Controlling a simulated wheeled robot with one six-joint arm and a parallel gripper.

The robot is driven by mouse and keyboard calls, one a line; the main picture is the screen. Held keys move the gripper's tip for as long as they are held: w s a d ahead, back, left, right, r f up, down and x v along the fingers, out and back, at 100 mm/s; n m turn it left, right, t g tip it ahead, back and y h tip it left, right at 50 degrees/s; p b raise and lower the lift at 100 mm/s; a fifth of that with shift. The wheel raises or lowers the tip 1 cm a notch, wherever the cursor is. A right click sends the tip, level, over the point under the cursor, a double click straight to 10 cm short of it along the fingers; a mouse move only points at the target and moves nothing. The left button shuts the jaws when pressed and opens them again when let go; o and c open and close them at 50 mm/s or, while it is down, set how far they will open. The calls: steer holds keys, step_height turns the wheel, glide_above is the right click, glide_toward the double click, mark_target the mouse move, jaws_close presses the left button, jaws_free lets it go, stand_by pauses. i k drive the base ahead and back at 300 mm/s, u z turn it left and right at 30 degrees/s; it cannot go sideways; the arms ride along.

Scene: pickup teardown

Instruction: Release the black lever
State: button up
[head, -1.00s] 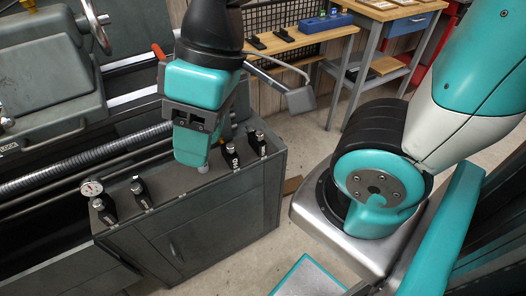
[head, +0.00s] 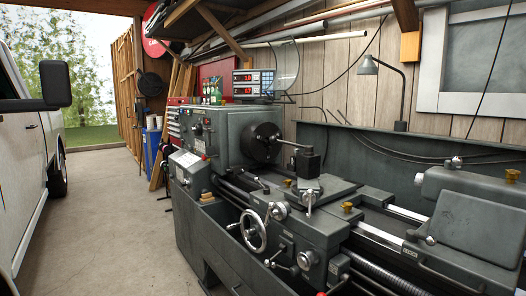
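My gripper is not in view now. The grey lathe (head: 225,150) fills the middle and right of the head view. Its carriage carries a handwheel (head: 254,232) and several small handles. A dark handle (head: 292,143) sticks out to the left from the tool post (head: 306,165). I cannot tell whether it is the black lever of the task. The cabinet end with the short black levers, seen a second ago, is outside this view.
A white pickup (head: 28,160) stands at the left. Bare concrete floor (head: 105,200) lies between it and the lathe. A red tool chest (head: 176,120) and a digital readout (head: 253,85) are at the back. A lamp (head: 368,66) stands behind the lathe.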

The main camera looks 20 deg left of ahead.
mark_target(273, 139)
steer(key=u, duration=1.35)
steer(key=i, duration=1)
steer(key=u, duration=0.7)
steer(key=i, duration=1.2)
steer(key=z, duration=0.75)
steer(key=i, duration=1.05)
steer(key=z, duration=0.7)
